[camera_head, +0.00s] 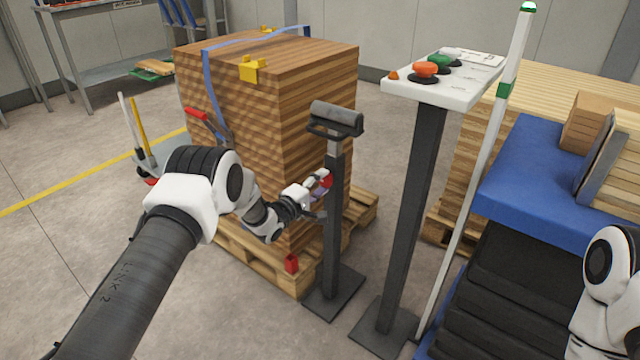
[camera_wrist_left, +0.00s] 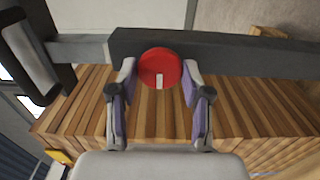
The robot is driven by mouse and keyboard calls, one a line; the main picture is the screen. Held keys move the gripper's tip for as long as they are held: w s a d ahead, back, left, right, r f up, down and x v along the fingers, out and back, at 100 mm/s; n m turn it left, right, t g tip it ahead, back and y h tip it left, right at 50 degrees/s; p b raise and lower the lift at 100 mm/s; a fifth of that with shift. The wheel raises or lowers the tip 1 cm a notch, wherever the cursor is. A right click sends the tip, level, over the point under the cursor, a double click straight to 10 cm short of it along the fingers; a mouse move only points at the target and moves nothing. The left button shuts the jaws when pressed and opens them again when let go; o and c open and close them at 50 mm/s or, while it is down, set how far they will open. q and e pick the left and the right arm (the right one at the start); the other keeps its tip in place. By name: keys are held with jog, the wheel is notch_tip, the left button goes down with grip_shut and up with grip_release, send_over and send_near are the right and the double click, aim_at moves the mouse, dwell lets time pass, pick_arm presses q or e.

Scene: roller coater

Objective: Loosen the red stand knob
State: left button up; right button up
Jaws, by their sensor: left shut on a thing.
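The red stand knob (camera_wrist_left: 160,68) is a round red disc with a small white mark, on the side of the dark stand post (camera_wrist_left: 225,52). In the head view the red knob (camera_head: 326,179) shows beside the upright post (camera_head: 333,225), below the stand's grey roller head (camera_head: 337,118). My left gripper (camera_wrist_left: 160,80) has one finger on each side of the knob and is shut on it; its fingers have purple pads. In the head view my left gripper (camera_head: 318,190) reaches the post from the left. My right gripper is out of view; only part of the right arm shows at the right edge.
A strapped stack of wooden boards (camera_head: 235,110) on a pallet (camera_head: 240,250) stands just behind the stand. A button panel (camera_head: 445,90) on a post stands to the right.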

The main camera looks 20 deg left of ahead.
pick_arm(q)
jog(key=shift+r+n, duration=0.2)
jog(key=shift+n, duration=0.2)
jog(key=o, duration=0.9)
jog(key=shift+w, duration=0.1)
jog(key=shift+o, duration=1.2)
jog(key=shift+f, duration=0.1)
jog(key=v, duration=1.2)
